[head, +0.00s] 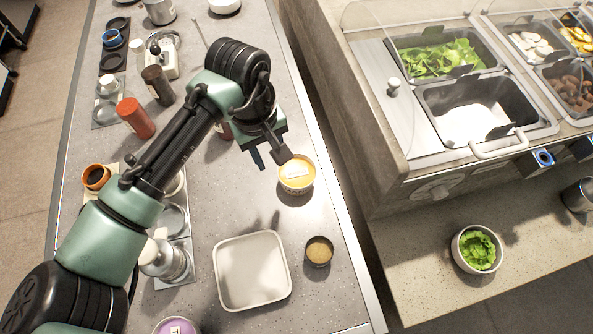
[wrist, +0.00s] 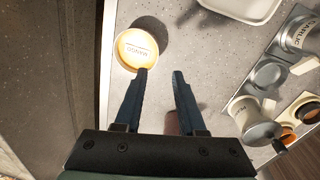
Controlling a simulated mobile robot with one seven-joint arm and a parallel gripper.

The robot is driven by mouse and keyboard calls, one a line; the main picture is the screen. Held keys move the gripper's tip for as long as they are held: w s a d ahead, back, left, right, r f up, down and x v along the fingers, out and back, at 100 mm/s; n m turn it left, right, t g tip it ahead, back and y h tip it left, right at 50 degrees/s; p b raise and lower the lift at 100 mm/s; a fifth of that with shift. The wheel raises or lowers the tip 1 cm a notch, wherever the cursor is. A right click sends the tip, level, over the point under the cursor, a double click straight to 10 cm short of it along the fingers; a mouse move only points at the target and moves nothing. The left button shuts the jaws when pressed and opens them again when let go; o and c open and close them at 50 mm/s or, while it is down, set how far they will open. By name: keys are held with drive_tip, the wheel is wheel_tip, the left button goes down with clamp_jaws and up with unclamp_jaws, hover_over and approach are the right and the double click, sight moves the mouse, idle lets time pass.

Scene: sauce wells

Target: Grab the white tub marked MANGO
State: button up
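The tub marked MANGO (head: 297,186) is a small round tub with a yellow-orange top and a white label. It stands on the grey counter near its right edge. In the wrist view its label reads MANGO on the tub (wrist: 132,44), at the upper left. My gripper (head: 270,158) is open and empty, above the counter and just up and left of the tub in the head view. In the wrist view my gripper (wrist: 161,73) has its left fingertip overlapping the tub's lower right rim; the tub is not between the fingers. I cannot tell whether they touch.
A white square tray (head: 252,272) and a small metal cup of brownish sauce (head: 319,251) stand nearer on the counter. A purple-topped tub (head: 176,326) is at the bottom edge. Bottles and jars, including a red one (head: 136,118), line the left side.

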sight(297, 175)
drive_tip(key=shift+w+d+f+p, duration=0.1)
drive_tip(key=shift+w+d+f, duration=0.1)
drive_tip(key=shift+f, duration=1.8)
drive_tip(key=shift+w+d+f+p, duration=0.15)
drive_tip(key=shift+d+f, duration=0.1)
drive_tip(key=shift+f, duration=1.7)
drive_tip(key=shift+w+d+f+p, duration=0.1)
drive_tip(key=shift+w+d+f, duration=0.1)
drive_tip(key=shift+f, duration=1.8)
clamp_jaws()
